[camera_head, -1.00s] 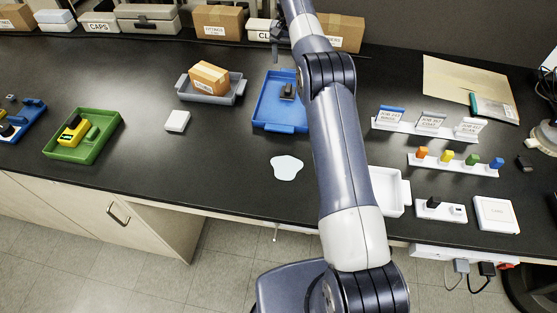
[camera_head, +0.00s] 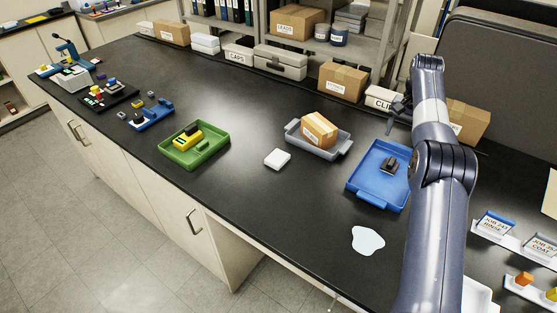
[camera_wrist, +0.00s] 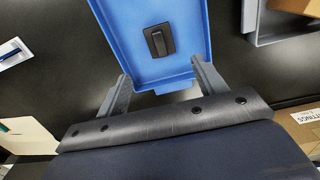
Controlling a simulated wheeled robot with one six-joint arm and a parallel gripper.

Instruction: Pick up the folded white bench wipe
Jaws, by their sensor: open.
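The folded white bench wipe (camera_head: 277,158) is a small, thick white square. It lies flat on the black bench between the green tray and the grey tray, left of my arm in the head view. It does not show in the wrist view. My gripper (camera_wrist: 160,70) is open and empty in the wrist view. Its fingers are spread above the near edge of the blue tray (camera_wrist: 205,30), away from the wipe. A black block (camera_wrist: 158,40) lies in that tray.
A pale puddle (camera_head: 367,240) lies on the bench nearer the front edge. The green tray (camera_head: 168,152) holds a yellow device. The grey tray (camera_head: 293,138) holds a cardboard box (camera_head: 319,130). Bare bench surrounds the wipe.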

